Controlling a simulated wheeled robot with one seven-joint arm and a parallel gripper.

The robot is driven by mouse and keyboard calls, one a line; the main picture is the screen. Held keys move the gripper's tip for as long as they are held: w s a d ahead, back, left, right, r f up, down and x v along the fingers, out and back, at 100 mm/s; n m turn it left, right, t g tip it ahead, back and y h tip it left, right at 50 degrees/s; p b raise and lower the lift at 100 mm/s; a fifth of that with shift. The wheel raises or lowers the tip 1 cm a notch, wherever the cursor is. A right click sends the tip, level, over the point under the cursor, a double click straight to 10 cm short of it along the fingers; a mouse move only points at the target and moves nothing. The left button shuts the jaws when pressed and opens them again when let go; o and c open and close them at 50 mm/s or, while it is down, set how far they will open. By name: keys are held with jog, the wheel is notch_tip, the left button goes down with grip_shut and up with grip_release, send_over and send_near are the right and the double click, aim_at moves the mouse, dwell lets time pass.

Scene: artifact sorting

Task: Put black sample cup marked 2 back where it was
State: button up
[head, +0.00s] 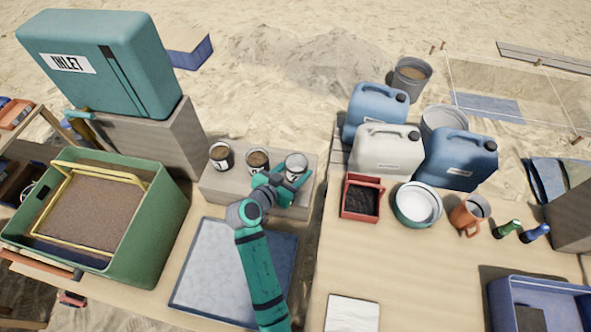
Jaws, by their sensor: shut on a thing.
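Three sample cups are in view at a low pale block (228,187). The left cup (220,155) and the middle cup (257,160) are dark, with brown contents and pale labels, and stand upright on the block. The right cup (296,166) looks greyer inside and is upright at the block's right end. My gripper (288,179) is shut on this right cup, reaching in from the front. The fingers hide its lower part, so I cannot tell whether it touches the block. The numbers on the cups are too small to read.
A blue-grey tray (212,270) lies in front of the block, partly under my arm. A green bin (150,225) and a teal INLET box (110,62) stand left. To the right, across a gap, are a red box (362,181), a bowl (418,204) and jerrycans (388,152).

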jog(key=o, duration=1.3)
jog(key=shift+f, duration=0.1)
jog(key=shift+r, duration=0.2)
jog(key=v, duration=1.2)
jog(key=shift+f, duration=0.1)
